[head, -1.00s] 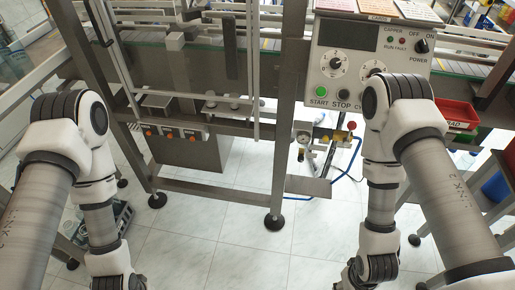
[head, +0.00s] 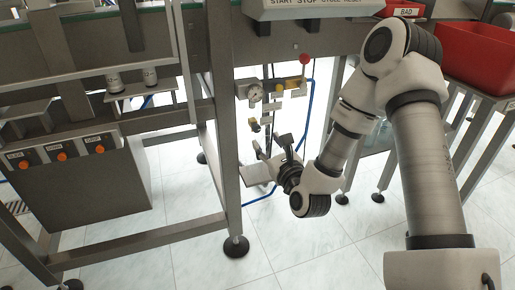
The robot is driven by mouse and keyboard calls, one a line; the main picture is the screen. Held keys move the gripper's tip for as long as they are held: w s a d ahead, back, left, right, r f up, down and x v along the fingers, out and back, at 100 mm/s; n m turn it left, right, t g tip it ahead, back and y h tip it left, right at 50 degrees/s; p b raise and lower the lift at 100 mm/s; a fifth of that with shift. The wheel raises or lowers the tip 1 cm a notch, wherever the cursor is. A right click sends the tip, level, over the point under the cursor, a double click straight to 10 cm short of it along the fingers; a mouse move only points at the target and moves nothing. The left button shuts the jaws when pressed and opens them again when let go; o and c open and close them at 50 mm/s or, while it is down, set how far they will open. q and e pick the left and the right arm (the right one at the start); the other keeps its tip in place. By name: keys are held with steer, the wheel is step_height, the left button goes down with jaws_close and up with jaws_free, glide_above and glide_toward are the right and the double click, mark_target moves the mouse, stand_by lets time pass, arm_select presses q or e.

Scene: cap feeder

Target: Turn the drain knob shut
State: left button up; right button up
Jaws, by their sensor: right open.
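The air-service unit hangs on the machine frame in the head view, with a round pressure gauge (head: 254,94) and a red knob (head: 304,59) at its upper right. I cannot tell for sure which small part is the drain knob; the lower end of the unit is partly hidden by my gripper. My right gripper (head: 270,147) is open just below the unit, its fingers pointing up and left toward it. I cannot tell whether it touches anything. My left gripper is out of view.
A steel frame post (head: 224,150) stands close left of my right gripper. A flat plate (head: 258,172) lies just below it. A blue hose (head: 311,110) hangs to the right. A red bin (head: 480,58) is at the upper right. The tiled floor beneath is clear.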

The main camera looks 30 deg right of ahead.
mark_target(257, 129)
steer(key=w, duration=0.2)
steer(key=w+d, duration=0.1)
steer(key=w, duration=0.1)
steer(key=w+b, duration=0.1)
steer(key=w, duration=0.1)
steer(key=shift+w+d+r, duration=0.1)
steer(key=shift+w+d, duration=0.15)
steer(key=shift+w, duration=0.15)
steer(key=shift+c, duration=0.3)
jaws_close()
